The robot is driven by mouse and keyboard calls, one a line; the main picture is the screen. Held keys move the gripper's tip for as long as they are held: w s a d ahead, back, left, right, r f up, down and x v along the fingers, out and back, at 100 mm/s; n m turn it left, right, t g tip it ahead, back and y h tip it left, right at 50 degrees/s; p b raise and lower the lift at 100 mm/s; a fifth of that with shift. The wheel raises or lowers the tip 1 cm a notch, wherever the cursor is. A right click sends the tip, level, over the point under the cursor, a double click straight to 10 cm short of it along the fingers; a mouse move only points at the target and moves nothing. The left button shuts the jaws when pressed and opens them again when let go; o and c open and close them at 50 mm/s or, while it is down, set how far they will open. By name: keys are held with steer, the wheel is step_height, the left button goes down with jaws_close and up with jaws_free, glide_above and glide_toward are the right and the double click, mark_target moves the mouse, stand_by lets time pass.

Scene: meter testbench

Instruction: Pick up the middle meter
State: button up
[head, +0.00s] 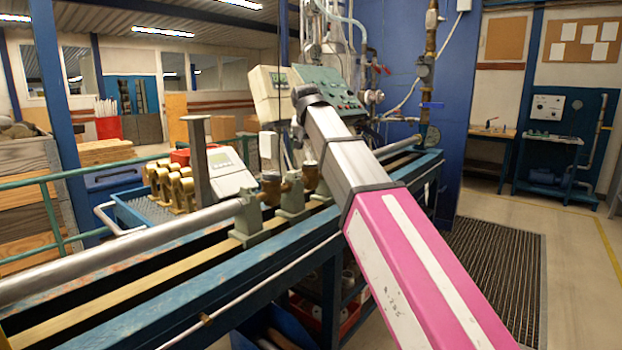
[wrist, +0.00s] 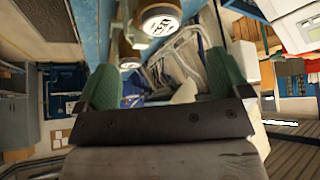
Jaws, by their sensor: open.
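My gripper (wrist: 159,64) shows in the wrist view with its two green fingers apart and nothing held between them. A meter with a round white dial and brass-brown body (wrist: 160,20) stands beyond the fingertips at the top, partly cut off by the frame. A second, smaller-looking meter (wrist: 130,64) shows beside it, nearer the left finger. I cannot tell which one is the middle meter. In the head view brownish meter bodies (head: 270,188) sit in line on the bench between grey-green clamps. My arm crosses the head view and hides my gripper there.
The blue bench (head: 255,290) carries a long steel pipe (head: 130,245). A blue tray with several brass parts (head: 177,187), a grey upright post (head: 199,165) and a white display box (head: 229,174) stand behind. A green control panel (head: 330,88) is at the far end.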

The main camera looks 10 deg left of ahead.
mark_target(310, 163)
steer(key=x, duration=1)
steer(key=shift+s, duration=0.1)
jaws_close()
